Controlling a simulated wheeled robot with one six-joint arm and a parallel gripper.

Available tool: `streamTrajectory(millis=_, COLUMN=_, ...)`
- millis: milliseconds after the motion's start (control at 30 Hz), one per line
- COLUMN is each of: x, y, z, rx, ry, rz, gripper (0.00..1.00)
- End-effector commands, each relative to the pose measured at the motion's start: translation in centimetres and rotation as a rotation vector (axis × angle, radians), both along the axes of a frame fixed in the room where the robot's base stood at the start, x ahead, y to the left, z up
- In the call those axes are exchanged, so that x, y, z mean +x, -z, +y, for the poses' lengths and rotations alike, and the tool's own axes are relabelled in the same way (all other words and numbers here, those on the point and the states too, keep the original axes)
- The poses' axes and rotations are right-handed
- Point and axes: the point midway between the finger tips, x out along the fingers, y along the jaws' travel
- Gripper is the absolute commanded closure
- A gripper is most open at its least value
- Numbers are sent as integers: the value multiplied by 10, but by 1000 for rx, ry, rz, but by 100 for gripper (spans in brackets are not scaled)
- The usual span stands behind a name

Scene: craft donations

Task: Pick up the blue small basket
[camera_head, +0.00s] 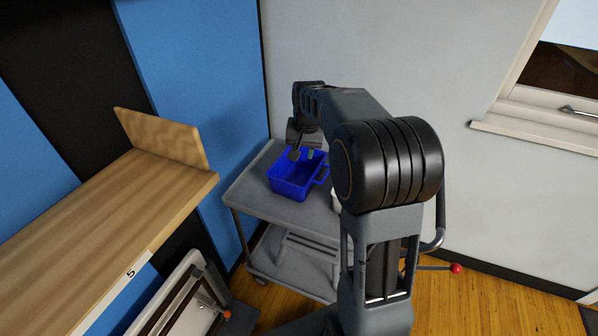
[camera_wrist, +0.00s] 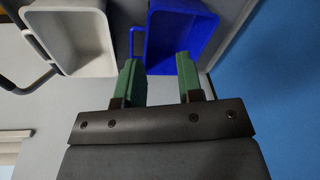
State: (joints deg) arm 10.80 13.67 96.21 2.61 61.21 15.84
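The blue small basket (camera_head: 291,182) stands upright on the upper shelf of a grey cart (camera_head: 250,197) in the head view. It has a loop handle on its right side. In the wrist view the blue basket (camera_wrist: 176,14) is at the top centre, its handle on the left. My gripper (camera_wrist: 159,66) has two green fingers, spread apart with nothing between them. Its fingertips overlap the basket's near rim in the wrist view; I cannot tell whether they touch it. In the head view my gripper (camera_head: 304,154) is just above the basket's far side.
A white basket (camera_wrist: 78,38) stands beside the blue one, mostly hidden behind my arm in the head view. A wooden shelf (camera_head: 100,225) with an upright end board is at left. A blue wall panel (camera_head: 200,75) and grey wall (camera_head: 400,60) close off the back.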

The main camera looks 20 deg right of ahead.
Motion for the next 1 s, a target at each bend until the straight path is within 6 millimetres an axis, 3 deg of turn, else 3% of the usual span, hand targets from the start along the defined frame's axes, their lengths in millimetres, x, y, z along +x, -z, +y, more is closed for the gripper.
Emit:
streamTrajectory(millis=100, x=40, y=14, z=-31, rx=25, ry=104, rz=38, gripper=66)
streamTrajectory(millis=333, x=84, y=52, z=-78, rx=60, ry=258, rz=84, gripper=66)
streamTrajectory(millis=600, x=101, y=81, z=-105, rx=80, ry=344, rz=109, gripper=66)
streamTrajectory(millis=1000, x=106, y=146, z=-105, rx=83, ry=356, rz=115, gripper=66)
